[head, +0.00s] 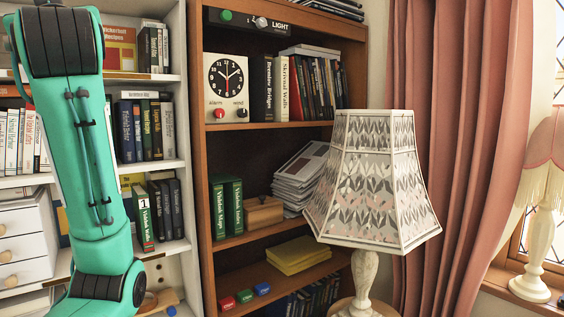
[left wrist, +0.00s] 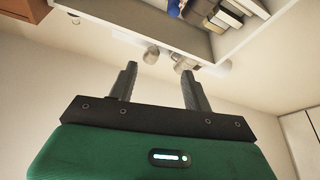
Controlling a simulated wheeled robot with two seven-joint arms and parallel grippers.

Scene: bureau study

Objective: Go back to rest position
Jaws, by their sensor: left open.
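My left arm shows in the head view as green and black links along the left side, in front of a white bookshelf. Its gripper is outside that view. In the left wrist view my left gripper (left wrist: 158,85) is open, with its two dark fingers apart and nothing between them. A white shelf with knob-like round parts (left wrist: 151,55) shows beyond the fingertips. I cannot tell how far it is from them. My right gripper is in neither view.
A brown bookcase (head: 287,131) holds a clock (head: 226,87), books and small coloured boxes. A lamp with a patterned shade (head: 372,180) stands in front of it. A pink curtain (head: 455,130) and a fringed lamp (head: 541,220) are on the right.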

